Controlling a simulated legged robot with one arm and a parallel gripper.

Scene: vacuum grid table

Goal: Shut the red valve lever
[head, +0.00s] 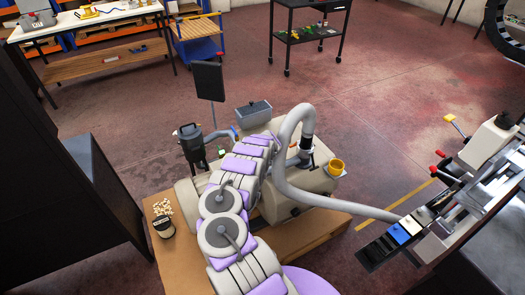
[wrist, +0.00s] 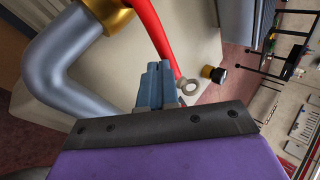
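The red valve lever (wrist: 152,28) runs down from the top of the wrist view, beside a brass collar (wrist: 108,14) on a bent grey pipe (wrist: 70,62). Its lower end passes behind and just right of my fingertips. My gripper (wrist: 158,72) shows its two blue-grey fingers close together, with nothing visible between them. Whether they touch the lever is unclear. In the head view, my arm hides the lever and the gripper; the grey pipe (head: 216,139) shows left of my arm's end.
A beige block-shaped base (head: 290,190) carries the pipe, a thick grey hose (head: 282,150) and a yellow cup (head: 336,167). A machine bench (head: 470,225) stands at right.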

